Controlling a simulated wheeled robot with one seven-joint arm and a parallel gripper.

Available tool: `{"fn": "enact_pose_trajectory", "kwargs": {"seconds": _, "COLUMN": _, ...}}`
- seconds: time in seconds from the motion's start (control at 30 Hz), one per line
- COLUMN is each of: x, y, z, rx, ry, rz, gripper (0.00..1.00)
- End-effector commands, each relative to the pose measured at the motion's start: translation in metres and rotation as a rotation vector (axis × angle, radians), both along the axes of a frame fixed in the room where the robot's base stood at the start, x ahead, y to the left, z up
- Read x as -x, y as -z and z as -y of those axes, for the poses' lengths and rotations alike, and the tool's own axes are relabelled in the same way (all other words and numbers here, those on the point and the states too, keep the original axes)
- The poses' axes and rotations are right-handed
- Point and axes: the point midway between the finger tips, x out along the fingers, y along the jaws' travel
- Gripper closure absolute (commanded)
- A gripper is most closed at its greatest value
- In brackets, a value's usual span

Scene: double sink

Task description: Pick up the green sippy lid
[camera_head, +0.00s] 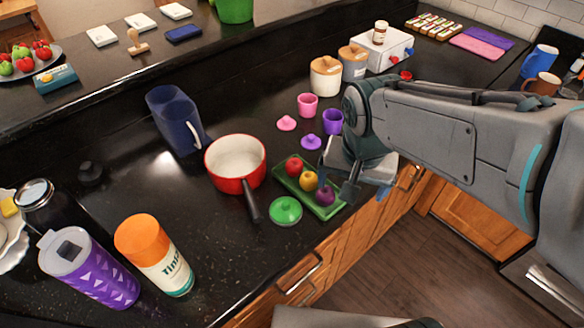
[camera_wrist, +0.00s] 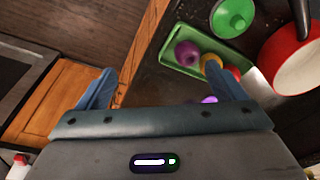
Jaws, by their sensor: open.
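The green sippy lid (camera_head: 286,210) is round with a raised knob. It lies on the dark counter near the front edge, left of the green tray and below the red pan in the head view. It also shows in the wrist view at the top (camera_wrist: 233,16). My gripper (camera_head: 337,176) is open and empty, above the right side of the green tray, apart from the lid. In the wrist view its blue fingers (camera_wrist: 165,88) are spread wide, with the counter's front edge between them.
The green tray (camera_head: 325,211) holds a red, a yellow and a purple fruit. The red pan (camera_head: 211,168) stands behind the lid, its dark handle (camera_head: 252,208) just left of it. Pink (camera_head: 287,123) and purple lids (camera_head: 311,142) lie farther back. An orange-capped bottle (camera_head: 165,276) stands left.

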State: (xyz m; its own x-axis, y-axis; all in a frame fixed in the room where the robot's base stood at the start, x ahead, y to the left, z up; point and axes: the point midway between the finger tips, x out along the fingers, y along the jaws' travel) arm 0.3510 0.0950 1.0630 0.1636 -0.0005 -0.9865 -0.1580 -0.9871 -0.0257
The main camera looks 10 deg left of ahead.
Motion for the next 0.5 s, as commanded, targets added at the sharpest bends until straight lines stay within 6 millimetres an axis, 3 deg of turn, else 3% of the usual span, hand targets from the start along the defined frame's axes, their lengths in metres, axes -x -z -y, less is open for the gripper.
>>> {"fn": "enact_pose_trajectory", "kwargs": {"seconds": 0.1, "x": -0.01, "y": -0.015, "z": -0.045, "rx": 0.003, "ry": 0.036, "rz": -0.025, "gripper": 0.1}}
{"fn": "enact_pose_trajectory", "kwargs": {"seconds": 0.3, "x": -0.012, "y": -0.021, "z": -0.107, "rx": 0.012, "ry": 0.107, "rz": -0.043, "gripper": 0.1}}
{"fn": "enact_pose_trajectory", "kwargs": {"seconds": 0.5, "x": -0.009, "y": -0.02, "z": -0.136, "rx": 0.016, "ry": 0.147, "rz": -0.049, "gripper": 0.1}}
